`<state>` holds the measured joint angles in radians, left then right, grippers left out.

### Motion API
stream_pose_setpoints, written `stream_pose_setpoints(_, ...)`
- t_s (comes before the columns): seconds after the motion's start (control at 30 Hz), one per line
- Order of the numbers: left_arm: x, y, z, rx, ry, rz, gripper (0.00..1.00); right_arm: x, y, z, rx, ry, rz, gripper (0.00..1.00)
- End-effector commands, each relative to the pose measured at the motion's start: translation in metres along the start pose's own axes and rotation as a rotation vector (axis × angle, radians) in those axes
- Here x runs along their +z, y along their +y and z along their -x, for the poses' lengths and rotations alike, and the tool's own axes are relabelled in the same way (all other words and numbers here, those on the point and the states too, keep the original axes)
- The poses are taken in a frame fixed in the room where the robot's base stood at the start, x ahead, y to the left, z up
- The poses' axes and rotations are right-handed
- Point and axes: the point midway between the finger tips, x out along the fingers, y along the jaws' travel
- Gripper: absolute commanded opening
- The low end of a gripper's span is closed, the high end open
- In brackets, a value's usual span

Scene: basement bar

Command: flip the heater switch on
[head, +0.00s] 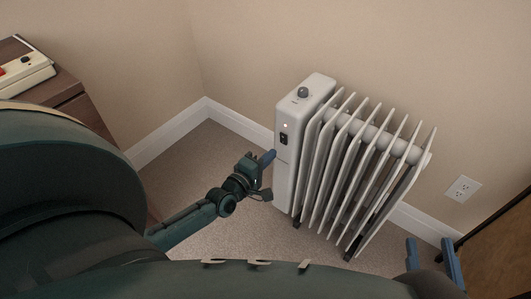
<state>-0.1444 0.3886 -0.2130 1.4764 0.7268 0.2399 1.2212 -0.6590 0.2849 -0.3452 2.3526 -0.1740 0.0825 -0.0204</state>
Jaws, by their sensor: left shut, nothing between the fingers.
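A white oil-filled heater (292,179) with several upright fins stands on the carpet near the corner. I cannot tell which way the switch is tipped. My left gripper (270,156) is shut and empty, its blue fingertips beside the panel, a little below and left of the switch. I cannot tell whether they touch the panel. My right gripper (432,256) shows at the lower right, its two blue fingers apart, with nothing seen between them.
A grey knob (303,92) sits on top of the heater. A wall outlet (463,188) is to the right. A wooden cabinet (82,100) with a cream device (24,75) on it stands at the left. A brown wooden piece (500,245) is at the right edge. Carpet left of the heater is clear.

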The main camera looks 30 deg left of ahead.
Motion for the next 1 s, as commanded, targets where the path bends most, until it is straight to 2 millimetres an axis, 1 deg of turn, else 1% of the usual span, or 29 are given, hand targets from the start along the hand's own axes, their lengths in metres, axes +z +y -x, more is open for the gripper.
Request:
stream_pose_setpoints(0.1,0.000,-0.005,0.030,-0.007,-0.002,-0.002,0.00,-0.004,-0.001,0.002,0.000,-0.014,0.008,0.36)
stream_pose_setpoints(0.2,0.000,-0.010,0.053,-0.006,-0.001,-0.001,0.00,-0.003,0.000,0.003,0.001,-0.021,0.021,0.36)
stream_pose_setpoints(0.3,0.000,-0.015,0.072,-0.005,-0.002,-0.001,0.00,0.002,0.001,0.004,0.004,-0.037,0.025,0.36)
stream_pose_setpoints(0.4,0.000,-0.018,0.085,-0.004,-0.001,-0.001,0.00,0.004,0.003,0.003,0.011,-0.056,0.021,0.36)
stream_pose_setpoints(0.5,0.000,-0.020,0.094,-0.003,-0.001,-0.001,0.00,0.004,0.005,0.003,0.018,-0.069,0.017,0.36)
stream_pose_setpoints(0.6,0.000,-0.021,0.098,0.000,0.000,0.000,0.00,0.005,0.006,0.003,0.021,-0.079,0.016,0.36)
stream_pose_setpoints(1.0,0.000,-0.021,0.098,0.000,0.000,0.000,0.00,0.003,0.006,0.003,0.021,-0.076,0.013,0.36)
